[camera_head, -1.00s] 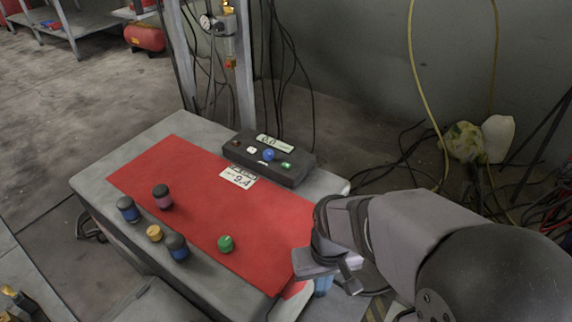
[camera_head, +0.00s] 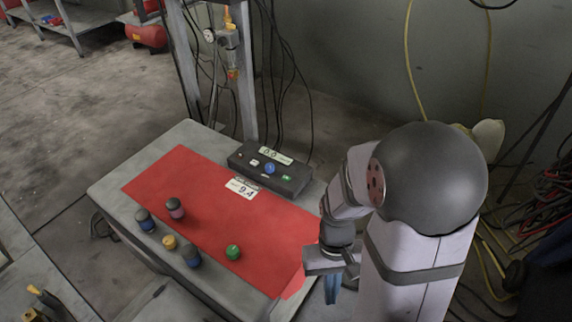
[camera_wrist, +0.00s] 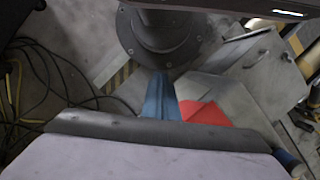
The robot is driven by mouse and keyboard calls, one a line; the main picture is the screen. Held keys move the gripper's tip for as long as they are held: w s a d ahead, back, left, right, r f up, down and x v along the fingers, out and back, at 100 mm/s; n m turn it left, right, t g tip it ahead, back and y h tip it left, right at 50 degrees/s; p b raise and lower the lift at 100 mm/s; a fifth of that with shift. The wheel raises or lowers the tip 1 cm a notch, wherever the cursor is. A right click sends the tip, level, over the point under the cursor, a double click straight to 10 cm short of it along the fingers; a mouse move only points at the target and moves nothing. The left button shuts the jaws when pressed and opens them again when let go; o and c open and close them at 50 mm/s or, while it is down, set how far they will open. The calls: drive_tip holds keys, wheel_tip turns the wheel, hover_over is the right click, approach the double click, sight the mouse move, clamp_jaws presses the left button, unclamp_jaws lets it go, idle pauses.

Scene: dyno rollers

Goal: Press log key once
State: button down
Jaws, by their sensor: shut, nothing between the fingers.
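A dark control box (camera_head: 292,186) stands at the back right of the table, with a display (camera_head: 275,155) on top. Its keys include a white one (camera_head: 254,163), a larger blue one (camera_head: 270,168) and a green one (camera_head: 287,178); a small red spot is at its left. Key labels are too small to read, so I cannot tell which is the log key. My gripper (camera_head: 331,290) points down past the table's front right corner, well apart from the box. Its blue fingers (camera_wrist: 160,98) are shut and empty in the wrist view, where the box does not show.
A red mat (camera_head: 210,205) covers much of the grey table (camera_head: 120,195). A card reading 9.4 (camera_head: 241,188) lies before the box. The mat's middle is clear.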

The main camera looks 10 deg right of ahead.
drive_tip(key=w+d+r+n+h+p, duration=0.1)
drive_tip(key=w+d+r+n+p, duration=0.15)
drive_tip(key=w+d+p, duration=0.5)
drive_tip(key=w+d+f+n+t+h+p, duration=0.1)
drive_tip(key=w+n+t+p, duration=0.1)
drive_tip(key=w, duration=0.6)
drive_tip(key=w+d+f+n+t+p, duration=0.1)
drive_tip(key=w+d+n+t+p, duration=0.15)
drive_tip(key=w, duration=0.45)
drive_tip(key=w+a+r+n+t+y, duration=0.1)
drive_tip(key=w+a+r+n+t, duration=0.1)
drive_tip(key=w, duration=0.4)
drive_tip(key=w+a+r+n+t+y, duration=0.1)
drive_tip(key=w+a+r+n+t, duration=0.15)
drive_tip(key=w, duration=0.45)
drive_tip(key=w+a+r+n+t+y, duration=0.2)
drive_tip(key=w+a+r+n+y, duration=0.2)
drive_tip(key=a, duration=0.4)
drive_tip(key=shift+r+b, duration=0.15)
drive_tip(key=shift+b, duration=0.25)
